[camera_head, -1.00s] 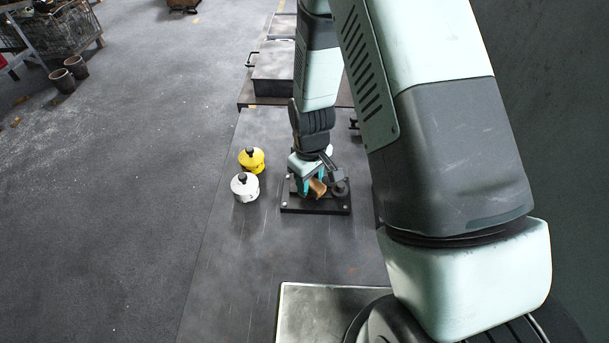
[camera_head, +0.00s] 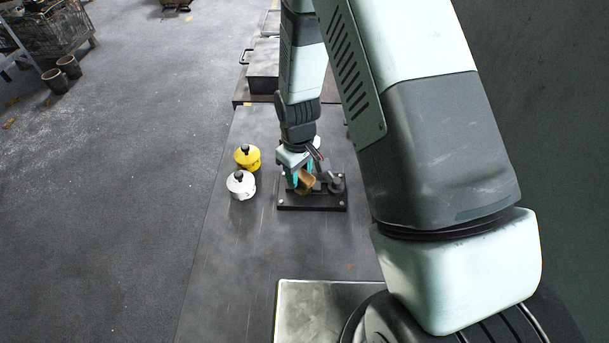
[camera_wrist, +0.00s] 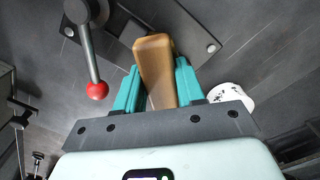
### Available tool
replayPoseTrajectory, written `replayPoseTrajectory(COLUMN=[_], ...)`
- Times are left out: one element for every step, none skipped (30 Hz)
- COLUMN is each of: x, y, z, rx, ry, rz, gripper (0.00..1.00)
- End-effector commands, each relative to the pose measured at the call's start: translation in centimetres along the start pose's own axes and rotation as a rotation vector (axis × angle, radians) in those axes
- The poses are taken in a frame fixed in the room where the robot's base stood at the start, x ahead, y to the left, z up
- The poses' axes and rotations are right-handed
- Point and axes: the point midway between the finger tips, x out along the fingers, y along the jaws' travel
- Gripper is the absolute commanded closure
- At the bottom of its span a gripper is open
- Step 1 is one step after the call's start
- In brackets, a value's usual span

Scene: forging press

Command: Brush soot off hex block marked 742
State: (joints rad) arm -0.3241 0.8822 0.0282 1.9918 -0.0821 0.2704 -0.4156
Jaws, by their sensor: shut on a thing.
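My gripper (camera_head: 294,180) has teal fingers and is shut on a brown wooden piece (camera_head: 305,182), which looks like the brush's handle. It also shows between the fingers in the wrist view (camera_wrist: 154,68). The gripper holds it tilted over the left part of a dark bolted fixture plate (camera_head: 318,205). Any bristles are hidden. I cannot make out the hex block or the number 742; the gripper and wooden piece cover part of the plate. A lever with a red knob (camera_wrist: 97,90) stands beside the gripper in the wrist view.
A yellow pot (camera_head: 247,158) and a white pot (camera_head: 241,185) with dark knobs stand left of the plate. A dark lidded box (camera_head: 262,70) is at the back. A metal plate (camera_head: 300,310) lies at the front. The left table strip is clear near the front.

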Motion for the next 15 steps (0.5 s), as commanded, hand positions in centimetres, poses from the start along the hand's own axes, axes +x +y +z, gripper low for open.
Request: replayPoseTrajectory(x=[-0.02,-0.03,-0.04,-0.05,-0.06,-0.06,-0.07,-0.07,-0.08,-0.08,-0.08,-0.09,-0.09,-0.08,-0.07], y=[0.0,0.01,0.01,0.01,0.01,0.01,0.02,0.02,0.03,0.03,0.03,0.04,0.04,0.05,0.06], z=[-0.31,-0.4,-0.48,-0.51,-0.52,-0.53,-0.52,-0.52,-0.52,-0.51,-0.51,-0.48,-0.42,-0.33,-0.14], rx=[-0.001,0.0,0.0,0.0,0.0,0.001,0.001,0.001,0.001,0.001,0.001,0.001,0.001,0.001,0.001], ry=[0.002,0.002,0.002,0.002,0.002,0.001,0.001,0.002,0.002,0.002,0.002,0.002,0.002,0.001,0.001], rz=[0.001,0.001,0.001,0.001,0.001,0.001,0.001,0.001,0.001,0.001,0.001,0.001,0.001,0.001,0.001], gripper=[0.9,0.9,0.9,0.9,0.9,0.9,0.9,0.9,0.9,0.9,0.9,0.9,0.9,0.9,0.9])
